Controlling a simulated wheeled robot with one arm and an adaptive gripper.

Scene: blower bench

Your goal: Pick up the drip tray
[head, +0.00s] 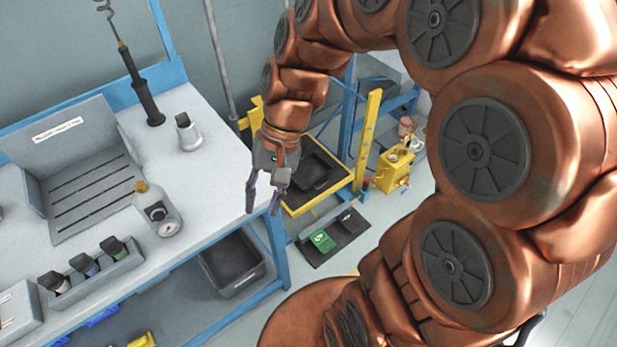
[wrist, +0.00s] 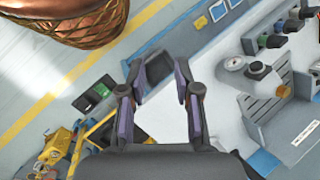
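A black tray (head: 318,175) sits on a yellow-framed lift platform beyond the bench; it is partly behind my gripper. A flat black tray (head: 345,238) with a green item (head: 321,241) lies on the floor in front of the lift; it also shows in the wrist view (wrist: 86,103). I cannot tell for certain which is the drip tray. My gripper (head: 265,200) hangs beside the bench's right edge, its fingers apart and nothing between them. In the wrist view my gripper (wrist: 158,66) is open, with a dark bin (wrist: 158,70) beyond its fingertips.
The blue-framed bench (head: 215,170) carries a grey slotted stand (head: 85,170), a gauge (head: 158,210) and several small bottles. A dark bin (head: 232,262) stands beneath it. A yellow machine (head: 393,170) stands right of the lift. Bare floor lies right of the floor tray.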

